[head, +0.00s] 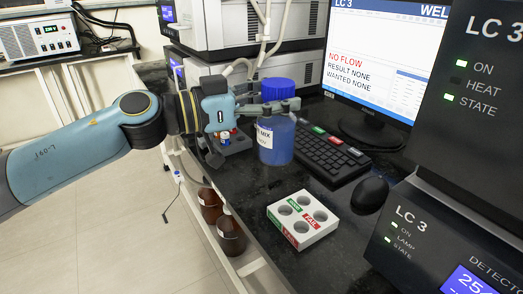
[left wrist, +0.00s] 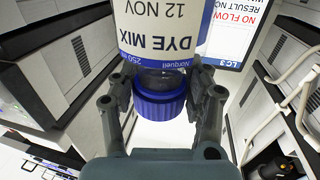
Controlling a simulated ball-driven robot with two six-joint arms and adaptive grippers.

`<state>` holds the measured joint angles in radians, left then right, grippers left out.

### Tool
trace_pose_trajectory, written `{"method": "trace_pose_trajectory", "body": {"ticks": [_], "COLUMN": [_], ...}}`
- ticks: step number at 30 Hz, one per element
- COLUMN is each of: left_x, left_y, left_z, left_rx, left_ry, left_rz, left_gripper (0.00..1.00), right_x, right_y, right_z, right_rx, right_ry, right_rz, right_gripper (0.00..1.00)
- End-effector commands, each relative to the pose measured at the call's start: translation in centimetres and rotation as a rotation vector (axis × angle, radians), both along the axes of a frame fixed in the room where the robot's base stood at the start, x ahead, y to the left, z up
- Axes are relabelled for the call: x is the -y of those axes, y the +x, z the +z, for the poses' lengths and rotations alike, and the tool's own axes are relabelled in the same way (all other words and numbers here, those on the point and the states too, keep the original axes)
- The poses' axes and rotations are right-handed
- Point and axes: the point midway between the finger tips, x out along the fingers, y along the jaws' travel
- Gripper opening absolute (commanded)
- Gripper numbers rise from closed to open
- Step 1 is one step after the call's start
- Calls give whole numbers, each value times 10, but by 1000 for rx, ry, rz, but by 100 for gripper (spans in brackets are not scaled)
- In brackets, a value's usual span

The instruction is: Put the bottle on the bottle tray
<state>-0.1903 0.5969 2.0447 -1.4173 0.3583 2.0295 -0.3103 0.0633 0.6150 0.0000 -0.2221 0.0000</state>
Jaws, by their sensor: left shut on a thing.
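The bottle (head: 278,150) is blue with a blue screw cap and a white label; it stands upright over the black bench in the head view. In the left wrist view the bottle (left wrist: 160,28) shows a label reading DYE MIX. My left gripper (head: 272,107) is shut on the bottle around its neck, just by the cap, with one finger on each side in the left wrist view (left wrist: 163,92). Whether the bottle's base touches the bench I cannot tell. I cannot make out a bottle tray for certain. My right gripper is not in view.
A white rack (head: 318,236) with round holes and green and red labels sits on the bench. A keyboard (head: 322,158), mouse (head: 370,193) and monitor (head: 375,60) are to the right. A grey vial holder (head: 238,146) is behind my gripper.

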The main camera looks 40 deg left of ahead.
Motion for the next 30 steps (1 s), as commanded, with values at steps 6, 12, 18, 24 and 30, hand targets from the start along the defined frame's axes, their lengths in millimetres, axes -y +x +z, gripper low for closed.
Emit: {"method": "trace_pose_trajectory", "body": {"ticks": [6,12,18,24,30], "left_x": [-36,-50,-52,-51,-51], "left_y": [12,16,17,16,16], "left_z": [-27,-31,-47,-73,-71], "left_rx": [-3,1,-1,0,3], "left_ry": [2,0,-3,-4,-2], "left_rz": [0,0,0,-1,-1], "left_gripper": [0,0,0,0,0], "right_x": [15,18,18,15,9], "right_y": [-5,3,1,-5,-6], "right_z": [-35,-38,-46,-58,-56], "right_rx": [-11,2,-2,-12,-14], "right_ry": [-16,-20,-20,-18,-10], "right_rz": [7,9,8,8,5], "right_gripper": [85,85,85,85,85]}}
